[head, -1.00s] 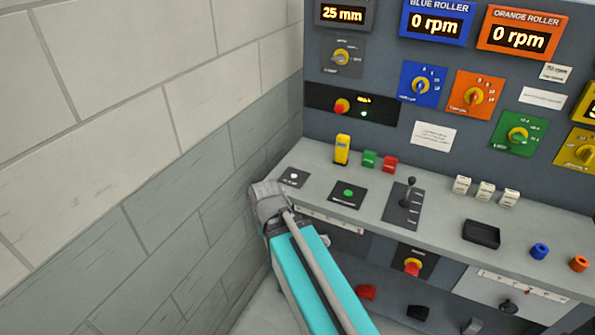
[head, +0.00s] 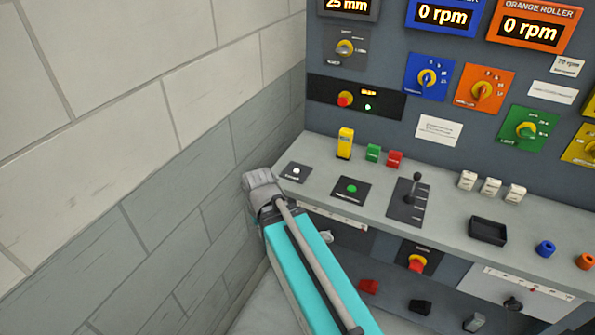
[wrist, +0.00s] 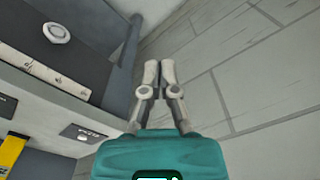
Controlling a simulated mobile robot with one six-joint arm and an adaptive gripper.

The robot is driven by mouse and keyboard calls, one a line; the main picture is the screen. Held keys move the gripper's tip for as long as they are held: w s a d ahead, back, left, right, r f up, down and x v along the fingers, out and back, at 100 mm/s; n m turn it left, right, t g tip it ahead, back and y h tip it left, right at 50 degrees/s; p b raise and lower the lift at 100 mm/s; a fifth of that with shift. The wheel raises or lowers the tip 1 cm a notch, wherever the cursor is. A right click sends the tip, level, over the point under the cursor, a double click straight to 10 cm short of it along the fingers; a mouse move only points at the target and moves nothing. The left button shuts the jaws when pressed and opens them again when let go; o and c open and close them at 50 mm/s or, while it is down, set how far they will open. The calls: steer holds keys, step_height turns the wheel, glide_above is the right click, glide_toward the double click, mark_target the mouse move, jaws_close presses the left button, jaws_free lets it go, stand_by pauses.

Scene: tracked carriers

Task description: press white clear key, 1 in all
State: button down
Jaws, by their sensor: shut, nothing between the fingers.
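The white clear key (head: 296,171) is a small round white button on a dark plate at the left end of the grey console shelf. In the wrist view its dark lettered plate (wrist: 84,133) seems to lie left of my gripper. My gripper (wrist: 159,70) shows there with both slim fingers together and nothing between them. The fingertips are apart from the plate, over the grey wall side.
A green button (head: 351,188) on a dark plate, a yellow block (head: 345,143) and a black lever (head: 415,190) stand right of the key. The brick wall (head: 140,150) closes off the left side. The upright panel (head: 385,65) rises behind the shelf.

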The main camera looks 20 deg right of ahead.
steer(key=w+d+m+t+y, duration=0.1)
steer(key=w+d+t, duration=0.15)
steer(key=w, duration=0.55)
step_height(320, 180, up, 7)
steer(key=m+t+y+p, duration=0.1)
steer(key=m+t, duration=0.4)
steer(key=t, duration=0.1)
glide_above(296, 171)
steer(key=shift+d, duration=0.15)
steer(key=shift+f, duration=0.25)
step_height(296, 171, down, 8)
steer(key=b, duration=0.8)
steer(key=shift+f+b, duration=0.2)
steer(key=shift+b, duration=0.1)
